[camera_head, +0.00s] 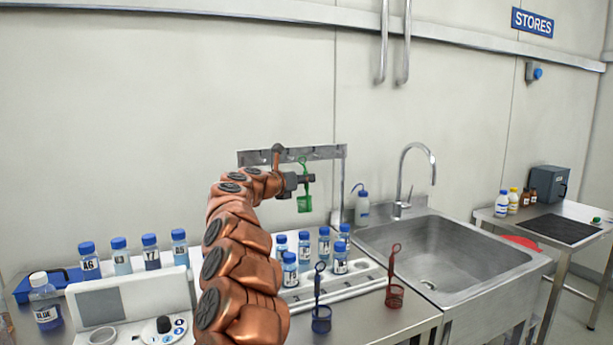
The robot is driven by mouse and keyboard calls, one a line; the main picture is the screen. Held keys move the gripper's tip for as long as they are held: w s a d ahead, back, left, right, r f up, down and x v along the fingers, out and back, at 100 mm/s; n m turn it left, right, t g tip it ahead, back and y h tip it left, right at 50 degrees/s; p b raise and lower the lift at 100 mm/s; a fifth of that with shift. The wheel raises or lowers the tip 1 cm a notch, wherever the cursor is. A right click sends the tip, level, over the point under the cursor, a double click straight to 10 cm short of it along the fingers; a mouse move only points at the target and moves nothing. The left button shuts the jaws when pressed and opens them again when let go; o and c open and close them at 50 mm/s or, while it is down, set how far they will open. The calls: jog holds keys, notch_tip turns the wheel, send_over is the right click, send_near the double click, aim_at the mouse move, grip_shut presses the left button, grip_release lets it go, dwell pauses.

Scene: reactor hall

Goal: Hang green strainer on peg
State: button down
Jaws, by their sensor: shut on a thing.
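The green strainer (304,202) hangs upright from my gripper (311,179), which is shut on its thin handle. The handle's looped top rises above the jaws, in front of the peg rail (327,152) on the wall. The grey rail carries several small pegs; my arm hides part of its left side. I cannot tell whether the loop touches a peg or is still in front of it. A blue strainer (320,318) and a red strainer (395,292) stand upright at the front of the counter.
Several blue-capped bottles (340,262) stand in and around a white rack (335,285) below the gripper. A wash bottle (361,208) and a tap (402,205) stand right of the rail by the sink (440,250). A white instrument (135,305) is at left.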

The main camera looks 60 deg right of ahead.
jog(key=shift+w+d+p, duration=0.4)
jog(key=shift+w+p, duration=0.2)
jog(key=shift+p, duration=0.5)
jog(key=shift+w+d+p, duration=0.4)
jog(key=shift+w+p, duration=0.2)
jog(key=shift+p, duration=0.5)
jog(key=shift+w+d+p, duration=0.15)
jog(key=shift+w+p, duration=0.1)
jog(key=shift+p, duration=0.35)
jog(key=shift+w+d+f+p, duration=0.1)
jog(key=shift+w+d+p, duration=0.15)
jog(key=shift+p, duration=0.35)
jog(key=shift+w+d+p, duration=0.55)
jog(key=shift+w+p, duration=0.3)
jog(key=shift+p, duration=1.15)
jog(key=shift+w+d+p, duration=0.1)
jog(key=shift+w+p, duration=0.1)
jog(key=shift+p, duration=0.2)
jog(key=shift+w+d+f+p, duration=0.35)
jog(key=shift+w+f+p, duration=0.2)
jog(key=shift+f, duration=0.15)
